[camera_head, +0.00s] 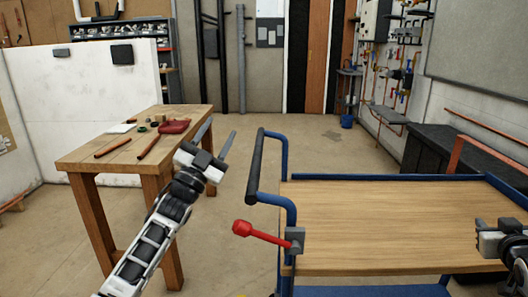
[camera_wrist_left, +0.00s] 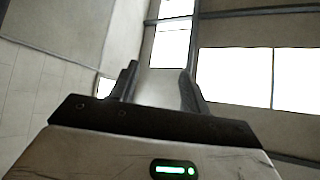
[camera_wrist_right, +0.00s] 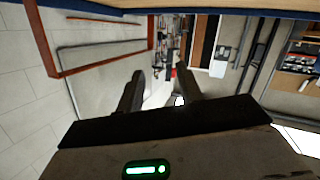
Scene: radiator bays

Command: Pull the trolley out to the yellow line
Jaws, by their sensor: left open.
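The trolley has a blue frame and a wooden deck (camera_head: 400,220), on the right of the head view. Its push handle with a black grip (camera_head: 256,165) rises at its left end. A red lever (camera_head: 262,236) sticks out left from a grey clamp below the handle. My left gripper (camera_head: 220,133) is open and empty, left of the handle and apart from it. My right gripper (camera_wrist_right: 160,72) looks open and empty in its wrist view; in the head view it is partly cut off at the right edge, over the deck. A tiny yellow patch shows at the bottom edge; I cannot tell whether it is the line.
A wooden workbench (camera_head: 120,145) with copper pipes and a red cloth stands left, close to my left arm. A white partition (camera_head: 85,100) is behind it. A dark bench (camera_head: 435,150) and copper pipes are at the right wall. Floor (camera_head: 290,135) beyond the trolley is clear.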

